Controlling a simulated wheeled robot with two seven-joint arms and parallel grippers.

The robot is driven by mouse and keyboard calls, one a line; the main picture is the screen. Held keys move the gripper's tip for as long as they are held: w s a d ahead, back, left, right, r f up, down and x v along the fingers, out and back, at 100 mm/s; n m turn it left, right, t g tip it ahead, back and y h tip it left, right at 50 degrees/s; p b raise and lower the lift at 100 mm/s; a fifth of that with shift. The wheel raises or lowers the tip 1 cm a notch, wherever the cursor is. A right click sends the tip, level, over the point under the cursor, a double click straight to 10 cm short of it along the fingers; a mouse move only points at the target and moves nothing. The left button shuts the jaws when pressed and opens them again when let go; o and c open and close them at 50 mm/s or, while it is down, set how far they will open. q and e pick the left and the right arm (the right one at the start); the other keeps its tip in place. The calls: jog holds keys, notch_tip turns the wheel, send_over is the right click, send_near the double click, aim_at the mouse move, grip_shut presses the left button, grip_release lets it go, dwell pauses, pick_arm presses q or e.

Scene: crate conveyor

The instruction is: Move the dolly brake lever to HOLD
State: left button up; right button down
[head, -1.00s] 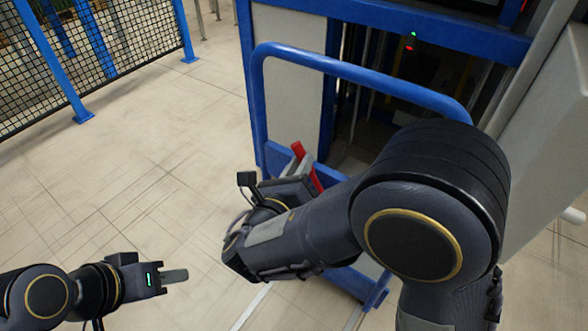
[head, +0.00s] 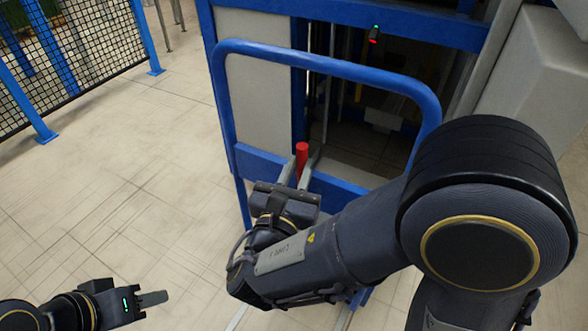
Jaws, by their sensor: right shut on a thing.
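The dolly (head: 229,115) has a blue tubular handle frame that stands in front of the machine bay. Its brake lever has a red grip (head: 302,158), which points up in the head view. My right gripper (head: 299,174) comes in from below and is shut on the red grip, with a grey finger on each side of it. The lever's lower part, its pivot and any HOLD mark are hidden behind my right gripper and arm. My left gripper (head: 153,298) is low at the left, away from the dolly and empty. Its fingers are seen edge-on, so their gap does not show.
A blue-framed machine bay (head: 255,85) stands behind the dolly, with a small red and green lamp (head: 374,36). A mesh fence (head: 85,45) is at upper left. A pale grey housing (head: 545,80) is at right. The tiled floor at left is clear.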

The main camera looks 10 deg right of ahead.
jog(key=shift+d, duration=0.15)
jog(key=c, duration=1.6)
grip_release()
jog(key=shift+o, duration=0.2)
jog(key=shift+s+a, duration=0.2)
jog(key=shift+s, duration=0.05)
jog(key=p+v, duration=0.1)
jog(key=v, duration=0.6)
jog(key=shift+s, duration=0.1)
